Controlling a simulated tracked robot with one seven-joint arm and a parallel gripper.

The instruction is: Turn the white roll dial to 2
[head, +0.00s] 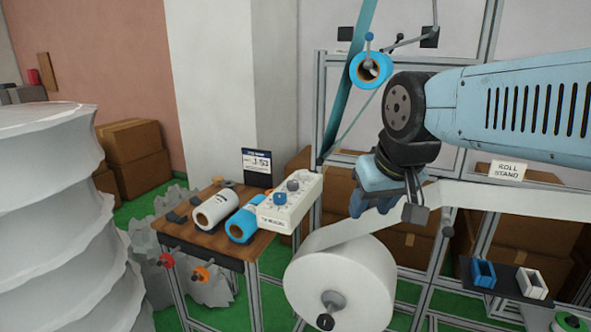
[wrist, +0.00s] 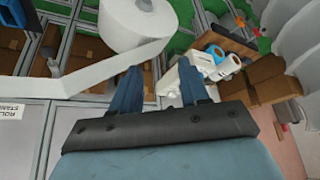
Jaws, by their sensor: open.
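A large white roll (head: 340,280) hangs on the frame at the lower middle in the head view, its web running up to the right. It also shows at the top of the wrist view (wrist: 135,22). A small black dial (head: 325,321) with a pale mark sits below the roll's hub, at the picture's bottom edge; its setting is too small to read. My gripper (head: 371,203) is above the roll, apart from the dial. In the wrist view my gripper (wrist: 160,72) has its two blue fingers apart, with nothing between them.
A wooden table (head: 190,238) at left holds a white box (head: 290,203) with a blue and a grey knob, plus rolls. The white web (head: 480,197) runs right of my gripper. Blue and white holders (head: 484,272) stand at right.

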